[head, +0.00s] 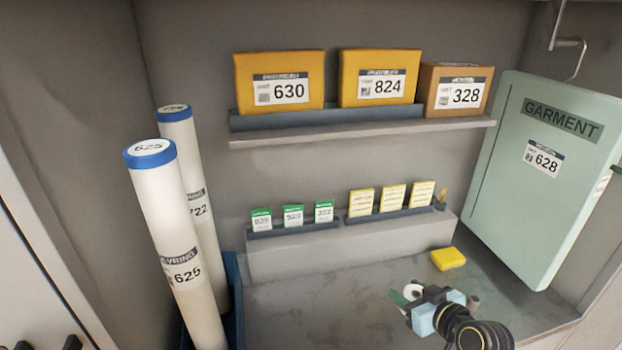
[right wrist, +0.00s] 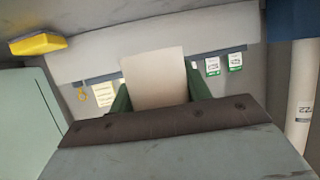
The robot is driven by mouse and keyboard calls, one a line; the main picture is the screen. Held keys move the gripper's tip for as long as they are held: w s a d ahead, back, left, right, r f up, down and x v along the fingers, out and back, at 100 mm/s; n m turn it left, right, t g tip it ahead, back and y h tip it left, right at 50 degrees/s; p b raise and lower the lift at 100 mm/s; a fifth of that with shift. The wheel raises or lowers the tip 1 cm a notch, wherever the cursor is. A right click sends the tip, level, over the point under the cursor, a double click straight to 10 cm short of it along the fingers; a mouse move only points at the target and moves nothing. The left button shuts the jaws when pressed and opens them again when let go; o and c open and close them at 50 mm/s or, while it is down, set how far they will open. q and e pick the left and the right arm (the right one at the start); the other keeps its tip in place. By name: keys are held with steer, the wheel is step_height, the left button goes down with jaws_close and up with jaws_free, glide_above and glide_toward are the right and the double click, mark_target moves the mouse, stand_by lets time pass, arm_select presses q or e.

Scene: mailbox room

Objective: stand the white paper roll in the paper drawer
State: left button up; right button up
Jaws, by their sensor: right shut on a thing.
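My right gripper (head: 416,298) reaches in from the lower right, above the grey counter. It is shut on a small white roll (head: 413,291), seen almost end-on in the head view. In the right wrist view the white paper roll (right wrist: 153,76) sits between the two green fingers of the gripper (right wrist: 160,92), and its far end sticks out past them. The roll hides part of the shelf behind it. I cannot make out the paper drawer in either view. My left gripper is not in view.
Tall white tubes (head: 168,240) with blue caps stand in a blue bin (head: 235,290) at left. A yellow block (head: 448,258) lies on the counter (head: 320,310). Small cards (head: 293,215) line a low ledge; parcels (head: 380,80) fill the shelf above. A green garment bag (head: 540,180) hangs right.

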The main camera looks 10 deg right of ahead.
steer(key=s+a+r+m+h, duration=0.3)
steer(key=s+a+r, duration=0.4)
steer(key=r, duration=0.5)
steer(key=n+y, duration=0.3)
glide_above(400, 328)
steer(key=f, duration=1.2)
steer(key=shift+a, duration=0.4)
steer(key=shift+d+f, duration=0.15)
steer(key=shift+d, duration=0.35)
step_height(400, 328, down, 10)
steer(key=b, duration=0.3)
steer(key=shift+r, duration=0.2)
